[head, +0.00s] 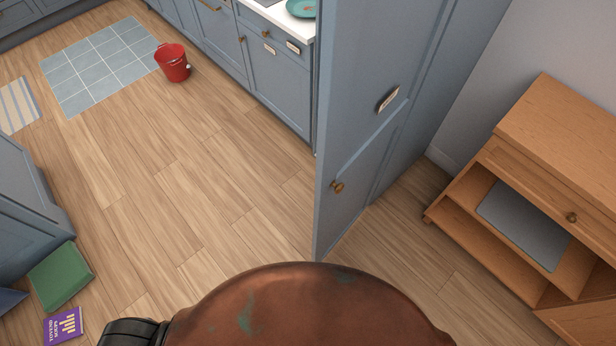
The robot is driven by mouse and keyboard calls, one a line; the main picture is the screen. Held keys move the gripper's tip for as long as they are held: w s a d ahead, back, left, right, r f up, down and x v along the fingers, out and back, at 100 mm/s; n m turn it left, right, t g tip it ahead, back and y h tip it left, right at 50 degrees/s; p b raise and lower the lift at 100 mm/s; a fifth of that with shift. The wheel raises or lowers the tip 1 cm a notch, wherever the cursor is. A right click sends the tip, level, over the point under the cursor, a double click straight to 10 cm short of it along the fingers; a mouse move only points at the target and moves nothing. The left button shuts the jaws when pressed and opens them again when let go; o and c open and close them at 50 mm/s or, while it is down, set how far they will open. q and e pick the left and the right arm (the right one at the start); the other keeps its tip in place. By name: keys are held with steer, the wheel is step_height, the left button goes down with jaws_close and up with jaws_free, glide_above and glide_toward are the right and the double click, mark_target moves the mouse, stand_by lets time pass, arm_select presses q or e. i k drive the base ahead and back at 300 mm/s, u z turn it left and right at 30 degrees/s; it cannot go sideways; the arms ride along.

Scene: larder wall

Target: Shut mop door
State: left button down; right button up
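A tall blue-grey door (345,120) stands upright right of the middle in the head view. It carries a small label plate (388,99), too small to read, and a round brass knob (337,187). The door looks swung out from the tall cupboard, with its near edge toward me and its knob face turned to the right. I cannot tell for sure that this is the mop door. The inside of the cupboard is hidden. Neither of my grippers shows in this view.
A wooden cabinet (560,130) with an open shelf stands at the right. A red bucket (172,64) stands by a tiled floor patch (98,66). A green box (60,275) and a purple book (63,326) lie lower left. The middle floor is clear.

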mark_target(376, 55)
steer(key=u, duration=1.1)
steer(key=k, duration=1.15)
steer(key=z, duration=1.75)
